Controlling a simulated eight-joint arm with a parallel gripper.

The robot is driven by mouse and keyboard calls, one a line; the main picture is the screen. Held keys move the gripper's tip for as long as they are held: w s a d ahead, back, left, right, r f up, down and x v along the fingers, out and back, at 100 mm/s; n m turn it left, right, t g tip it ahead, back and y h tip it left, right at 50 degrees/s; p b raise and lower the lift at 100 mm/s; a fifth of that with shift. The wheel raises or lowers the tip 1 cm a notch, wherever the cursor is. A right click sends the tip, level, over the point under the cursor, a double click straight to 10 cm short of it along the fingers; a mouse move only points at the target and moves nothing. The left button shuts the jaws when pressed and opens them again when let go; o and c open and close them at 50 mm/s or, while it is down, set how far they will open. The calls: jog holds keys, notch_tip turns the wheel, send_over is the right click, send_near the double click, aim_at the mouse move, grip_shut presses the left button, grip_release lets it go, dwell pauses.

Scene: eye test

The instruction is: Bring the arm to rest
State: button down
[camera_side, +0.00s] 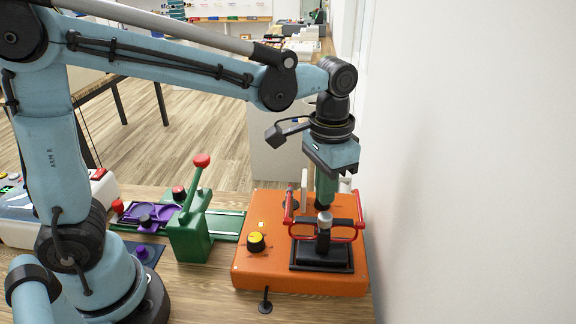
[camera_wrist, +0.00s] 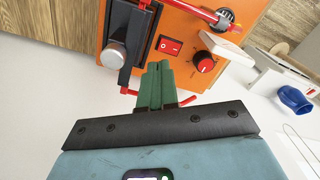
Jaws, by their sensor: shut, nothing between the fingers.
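My gripper (camera_side: 326,190) points down over the orange box (camera_side: 300,281) at the right of the bench in the side view. In the wrist view its green fingers (camera_wrist: 156,85) are together with nothing between them. On the box stands a black fixture (camera_side: 322,254) with a silver knob (camera_side: 324,219) and a red bar frame (camera_side: 291,207). The fingers are close behind the silver knob in the side view; I cannot tell whether they touch anything. The wrist view also shows the silver knob (camera_wrist: 115,54), a red switch (camera_wrist: 171,46) and a red dial (camera_wrist: 205,64).
A yellow-topped dial (camera_side: 256,242) sits on the box's left front. Left of it stand a green lever unit (camera_side: 190,238) with a red ball (camera_side: 201,160) and a purple tray (camera_side: 150,211). A white wall (camera_side: 470,170) is close on the right. A blue object (camera_wrist: 295,101) lies right in the wrist view.

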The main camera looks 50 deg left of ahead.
jog(key=s+a+n+t, duration=0.3)
jog(key=s+a+t, duration=0.4)
jog(key=a, duration=0.3)
jog(key=shift+s+a, duration=0.2)
jog(key=shift+a, duration=0.2)
jog(key=shift+r, duration=0.1)
